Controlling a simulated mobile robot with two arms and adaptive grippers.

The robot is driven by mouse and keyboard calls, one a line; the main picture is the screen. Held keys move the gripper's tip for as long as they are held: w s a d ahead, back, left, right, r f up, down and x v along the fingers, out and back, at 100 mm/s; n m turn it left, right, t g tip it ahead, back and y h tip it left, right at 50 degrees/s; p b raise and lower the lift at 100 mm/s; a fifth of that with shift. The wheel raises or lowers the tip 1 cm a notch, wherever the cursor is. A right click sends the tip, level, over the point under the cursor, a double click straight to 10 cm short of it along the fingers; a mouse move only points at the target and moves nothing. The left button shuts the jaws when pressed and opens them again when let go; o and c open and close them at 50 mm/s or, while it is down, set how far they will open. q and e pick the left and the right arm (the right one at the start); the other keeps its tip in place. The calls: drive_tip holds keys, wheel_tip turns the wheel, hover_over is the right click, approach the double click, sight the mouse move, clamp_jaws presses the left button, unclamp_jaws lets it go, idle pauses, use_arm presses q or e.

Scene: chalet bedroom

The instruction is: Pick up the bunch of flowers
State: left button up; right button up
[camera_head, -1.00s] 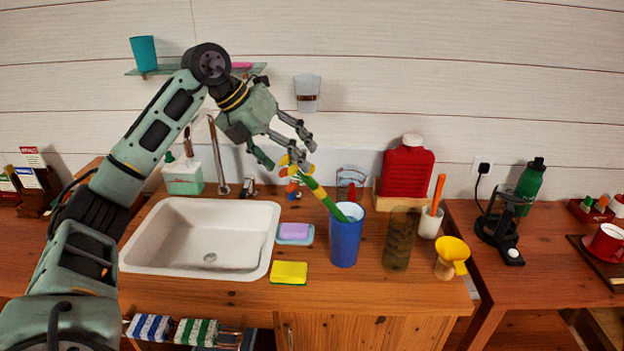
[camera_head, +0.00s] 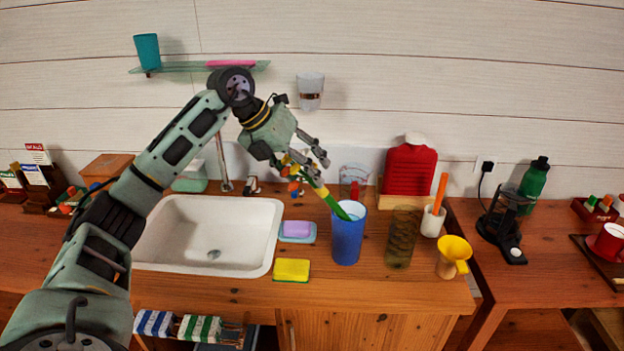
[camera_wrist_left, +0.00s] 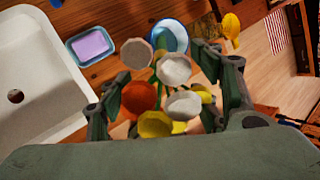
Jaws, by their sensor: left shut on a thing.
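The bunch of flowers (camera_head: 335,207) leans in a tall blue cup (camera_head: 347,242), its green stems going down inside and its heads pointing up and to the left. In the left wrist view the heads (camera_wrist_left: 175,70) are white, orange and yellow, and the blue cup (camera_wrist_left: 178,29) is behind them. My left gripper (camera_head: 305,167) is around the bunch above the cup rim, shut on it. Its fingers and the heads partly hide each other. In the left wrist view the fingers (camera_wrist_left: 165,95) lie on both sides of the flowers. My right gripper is not in view.
A white sink (camera_head: 165,265) lies left of the cup. A purple soap (camera_head: 296,229) and a yellow sponge (camera_head: 292,269) are between them. A dark translucent glass (camera_head: 402,240), a yellow funnel (camera_head: 455,248) and a red hot-water bottle (camera_head: 410,170) stand to the right.

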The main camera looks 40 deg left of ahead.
use_arm(q)
drive_tip(key=shift+c, duration=1.4)
drive_tip(key=shift+c, duration=0.9)
